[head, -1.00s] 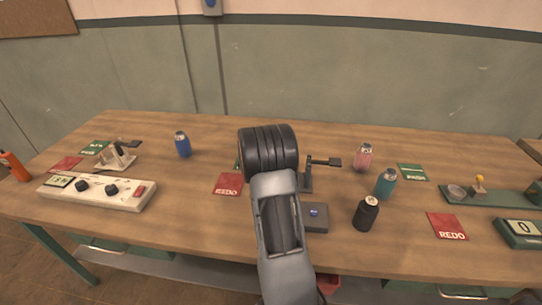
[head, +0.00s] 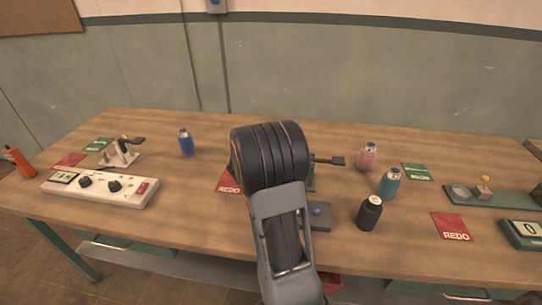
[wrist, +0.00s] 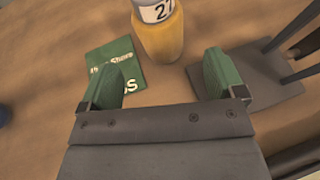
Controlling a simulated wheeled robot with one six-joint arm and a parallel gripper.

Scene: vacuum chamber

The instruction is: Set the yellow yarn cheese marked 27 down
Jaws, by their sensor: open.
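The yellow yarn cheese (wrist: 163,38) shows at the top of the wrist view, with a white label (wrist: 155,10) reading 27. It appears to stand on the wooden table just beyond my fingertips, beside a green card (wrist: 112,58); its top is cut off by the frame. My gripper (wrist: 168,76) is open, with its two green fingers spread wide and nothing between them. The cheese is apart from both fingers. In the head view my arm hides the gripper and the cheese.
A grey fixture plate (wrist: 262,75) lies to the right of the cheese. A blue yarn cheese (head: 186,144) stands left; pink (head: 367,157), teal (head: 389,183) and black (head: 370,213) ones stand right. A white control box (head: 100,188) is at left.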

